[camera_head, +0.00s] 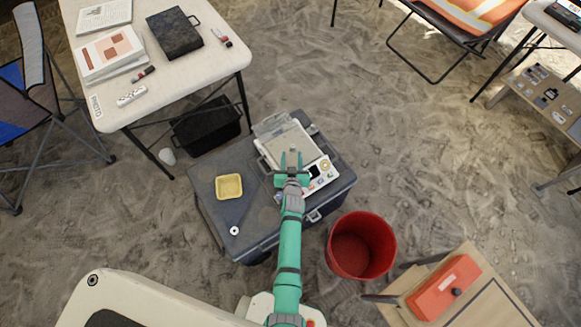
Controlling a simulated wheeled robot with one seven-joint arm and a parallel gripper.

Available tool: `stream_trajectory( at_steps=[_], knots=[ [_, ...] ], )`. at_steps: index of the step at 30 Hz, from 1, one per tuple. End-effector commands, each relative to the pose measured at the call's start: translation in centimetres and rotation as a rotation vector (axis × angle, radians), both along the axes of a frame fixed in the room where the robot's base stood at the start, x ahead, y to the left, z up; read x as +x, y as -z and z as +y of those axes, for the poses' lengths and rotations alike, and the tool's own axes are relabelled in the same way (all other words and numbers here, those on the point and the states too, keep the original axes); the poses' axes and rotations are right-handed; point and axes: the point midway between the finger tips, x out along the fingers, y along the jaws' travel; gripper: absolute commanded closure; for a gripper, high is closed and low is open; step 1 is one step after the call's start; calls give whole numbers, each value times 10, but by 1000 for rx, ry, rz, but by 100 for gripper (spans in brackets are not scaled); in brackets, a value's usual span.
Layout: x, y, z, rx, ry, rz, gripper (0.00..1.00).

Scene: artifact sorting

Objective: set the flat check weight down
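My gripper (292,160) points away from me over the pale plate of a white scale (272,150), which sits on a dark grey case (214,172). Its two teal fingers stand apart, and I see nothing between them. Its height above the plate is hard to judge. A small pale disc with a dark centre (234,230) lies flat on the case's near left part, apart from the gripper. It may be the flat check weight, but it is too small to be sure. My gripper hides part of the scale's near edge.
A yellow tray (229,186) lies on the case, left of the scale. A red bucket (361,246) stands right of the case. A wooden stand with a red box (445,287) is at lower right. A white table (215,67) with papers and a black box stands at upper left.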

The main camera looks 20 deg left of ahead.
Motion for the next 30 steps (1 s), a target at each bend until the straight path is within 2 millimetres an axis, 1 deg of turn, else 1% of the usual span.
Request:
stream_trajectory(
  at_steps=[1, 3, 9, 13, 19, 20, 23, 26, 29, 30],
  knots=[
    [-9, -3, -5, 0, 4, 1, 60],
    [-19, -8, -9, 1, 5, 1, 60],
    [-46, -19, -13, 0, -3, 1, 60],
    [-56, -23, -14, 0, -7, 1, 60],
    [-61, -26, -15, 1, -7, 0, 60],
    [-63, -26, -16, 1, -6, 0, 60],
    [-75, -26, -25, 1, 6, -1, 60],
    [-103, -29, -44, 0, 32, -8, 60],
    [-140, -37, -67, 2, 67, -19, 60],
    [-155, -43, -76, 2, 81, -25, 60]
  ],
)
